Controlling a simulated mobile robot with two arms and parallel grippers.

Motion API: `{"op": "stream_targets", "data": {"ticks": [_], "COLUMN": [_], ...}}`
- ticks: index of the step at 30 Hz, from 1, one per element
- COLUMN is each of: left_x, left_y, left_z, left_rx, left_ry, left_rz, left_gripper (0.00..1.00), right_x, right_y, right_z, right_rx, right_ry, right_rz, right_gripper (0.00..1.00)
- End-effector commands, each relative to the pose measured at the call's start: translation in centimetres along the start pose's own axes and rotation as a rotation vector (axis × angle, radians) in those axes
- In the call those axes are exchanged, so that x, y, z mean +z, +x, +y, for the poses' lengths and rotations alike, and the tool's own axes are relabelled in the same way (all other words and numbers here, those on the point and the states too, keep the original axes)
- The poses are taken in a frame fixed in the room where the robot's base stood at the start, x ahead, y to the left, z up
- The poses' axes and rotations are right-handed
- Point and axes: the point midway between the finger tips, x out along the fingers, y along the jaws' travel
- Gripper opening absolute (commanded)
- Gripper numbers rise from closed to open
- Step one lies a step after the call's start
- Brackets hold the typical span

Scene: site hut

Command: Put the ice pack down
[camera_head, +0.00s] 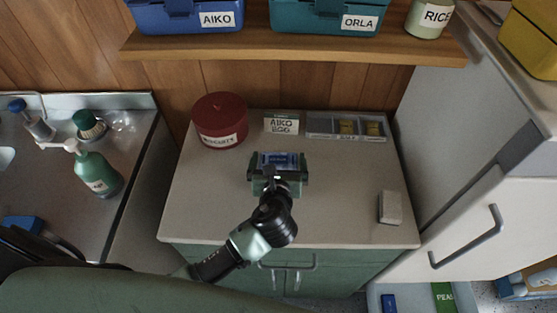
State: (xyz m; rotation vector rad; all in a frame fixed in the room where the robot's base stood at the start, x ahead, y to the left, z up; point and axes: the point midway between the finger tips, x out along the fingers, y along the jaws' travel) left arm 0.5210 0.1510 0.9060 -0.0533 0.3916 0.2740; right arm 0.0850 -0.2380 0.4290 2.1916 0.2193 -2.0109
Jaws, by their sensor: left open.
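The ice pack (281,160) is a small blue block with pale markings. It is on or just above the pale counter (215,199), in front of the small card. My left gripper (278,168) reaches in from the lower left, with its fingers open on either side of the ice pack. The gripper hides the near part of the pack, and I cannot tell whether the fingers touch it. My right gripper is not in view.
A red tin (220,121), a lettered card (281,124) and a grey divided tray (320,125) stand along the counter's back. A pale block (390,207) lies at right. A shelf (280,48) overhangs the back. The counter's front left and middle right are clear.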

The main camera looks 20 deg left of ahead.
Motion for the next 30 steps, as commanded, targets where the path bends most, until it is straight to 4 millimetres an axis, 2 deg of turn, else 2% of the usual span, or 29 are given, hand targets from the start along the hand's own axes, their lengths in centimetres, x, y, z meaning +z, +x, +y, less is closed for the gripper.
{"op": "stream_targets", "data": {"ticks": [8,15,23,26,30], "left_x": [0.0,0.0,0.2,0.8,2.6], "left_y": [0.5,0.4,0.4,0.1,-0.6], "left_z": [0.0,0.0,0.0,0.0,0.0], "left_rx": [0.000,0.000,0.000,0.000,-0.001], "left_ry": [-0.001,-0.002,-0.002,-0.003,-0.005], "left_rz": [0.001,0.000,-0.001,-0.002,-0.004], "left_gripper": [1.00,0.38,0.38,0.38,0.38], "right_x": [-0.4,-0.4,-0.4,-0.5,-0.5], "right_y": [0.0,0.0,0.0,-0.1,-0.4], "right_z": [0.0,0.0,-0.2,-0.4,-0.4], "right_rx": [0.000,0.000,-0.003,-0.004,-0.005], "right_ry": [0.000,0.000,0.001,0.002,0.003], "right_rz": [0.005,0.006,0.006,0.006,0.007], "right_gripper": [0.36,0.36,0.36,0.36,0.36]}}
